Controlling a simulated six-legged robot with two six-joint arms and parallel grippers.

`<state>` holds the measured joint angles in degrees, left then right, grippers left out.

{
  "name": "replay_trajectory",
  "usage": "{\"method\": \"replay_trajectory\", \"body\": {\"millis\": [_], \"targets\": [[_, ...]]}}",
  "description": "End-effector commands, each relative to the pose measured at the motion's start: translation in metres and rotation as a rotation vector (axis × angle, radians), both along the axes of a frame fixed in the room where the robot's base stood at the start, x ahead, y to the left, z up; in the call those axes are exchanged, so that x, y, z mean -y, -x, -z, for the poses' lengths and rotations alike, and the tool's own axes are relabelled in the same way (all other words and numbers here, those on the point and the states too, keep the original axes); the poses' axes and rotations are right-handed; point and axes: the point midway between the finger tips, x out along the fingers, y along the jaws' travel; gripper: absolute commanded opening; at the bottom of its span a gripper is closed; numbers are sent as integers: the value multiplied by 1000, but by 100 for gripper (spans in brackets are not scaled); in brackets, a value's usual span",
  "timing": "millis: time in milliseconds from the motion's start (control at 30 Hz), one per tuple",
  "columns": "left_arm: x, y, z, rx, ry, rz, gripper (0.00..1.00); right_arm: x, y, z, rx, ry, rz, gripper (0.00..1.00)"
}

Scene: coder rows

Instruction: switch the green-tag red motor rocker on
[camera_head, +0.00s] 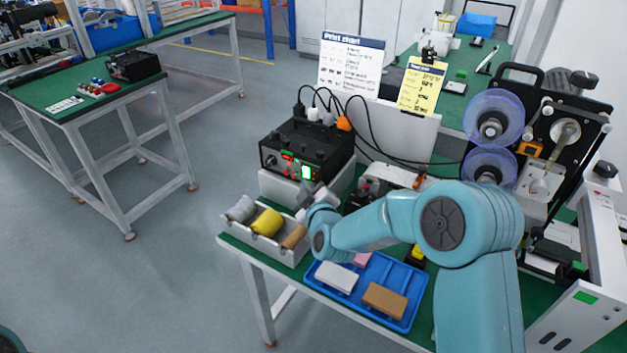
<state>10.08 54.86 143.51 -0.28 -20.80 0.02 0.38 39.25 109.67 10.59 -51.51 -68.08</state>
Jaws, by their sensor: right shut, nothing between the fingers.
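Whether that rocker is on or off is too small to tell. A lit green switch (306,172) sits further right on the same face. My right gripper (309,192) is just in front of and below the box's front face, shut and empty, partly hidden by my teal arm. I cannot tell if it touches the box. My left gripper is not in view.
A white tray (262,240) of rolls stands at the bench's left edge, and a blue tray (400,322) with blocks in front. Black cables rise behind the box. A machine with blue reels (495,118) stands at right.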

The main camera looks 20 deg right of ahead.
Motion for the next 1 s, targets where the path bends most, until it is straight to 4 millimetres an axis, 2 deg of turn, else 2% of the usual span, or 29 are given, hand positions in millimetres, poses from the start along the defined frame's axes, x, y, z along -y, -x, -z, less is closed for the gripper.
{"method": "replay_trajectory", "body": {"millis": [1000], "targets": [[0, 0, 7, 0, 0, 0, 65, 7, -5, 1, 0, 0, 0, 0]]}}
